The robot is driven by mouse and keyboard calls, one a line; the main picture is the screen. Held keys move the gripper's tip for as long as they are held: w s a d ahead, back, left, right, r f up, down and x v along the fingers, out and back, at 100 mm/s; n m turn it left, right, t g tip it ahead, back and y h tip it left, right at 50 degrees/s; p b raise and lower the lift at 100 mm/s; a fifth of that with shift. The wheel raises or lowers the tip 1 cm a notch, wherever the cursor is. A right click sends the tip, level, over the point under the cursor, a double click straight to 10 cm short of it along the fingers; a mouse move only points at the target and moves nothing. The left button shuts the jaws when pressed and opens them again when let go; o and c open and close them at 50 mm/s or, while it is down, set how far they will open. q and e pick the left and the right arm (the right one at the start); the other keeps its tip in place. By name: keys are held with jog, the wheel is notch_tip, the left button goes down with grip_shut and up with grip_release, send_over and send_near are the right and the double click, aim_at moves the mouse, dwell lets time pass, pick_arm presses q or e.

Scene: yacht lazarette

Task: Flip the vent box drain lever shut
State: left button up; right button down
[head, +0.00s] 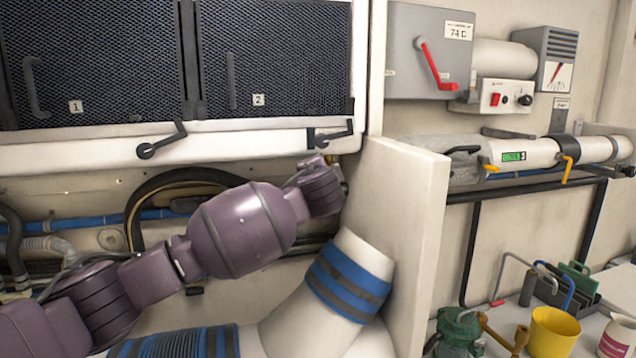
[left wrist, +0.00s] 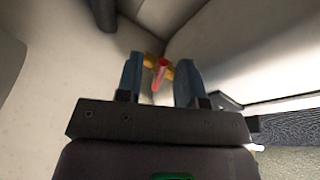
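The vent box (head: 250,131) is a white housing with two dark mesh panels marked 1 and 2. Two black levers show on its lower edge, one left (head: 162,141) and one right (head: 333,136). In the left wrist view a small red lever (left wrist: 160,74) with a brass-coloured body (left wrist: 151,62) lies between the fingers of my left gripper (left wrist: 158,80). The fingers are apart; I see no contact, and cannot tell how deep the lever sits between them. In the head view my left arm reaches under the box's right end; its gripper and the red lever are hidden there. My right gripper is not in view.
A white panel (head: 405,240) stands right of my left wrist. A thick white duct with blue bands (head: 345,282) rises below it. Dark hoses (head: 140,205) run behind my arm. Right of the panel are a grey box with a red handle (head: 432,65) and a cluttered bench.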

pick_arm(q)
jog(key=s+b, duration=0.2)
jog(key=s, duration=0.7)
jog(key=shift+s+d+r, duration=0.2)
jog(key=shift+s+r, duration=0.15)
jog(key=shift+r, duration=0.1)
jog(key=shift+c, duration=0.5)
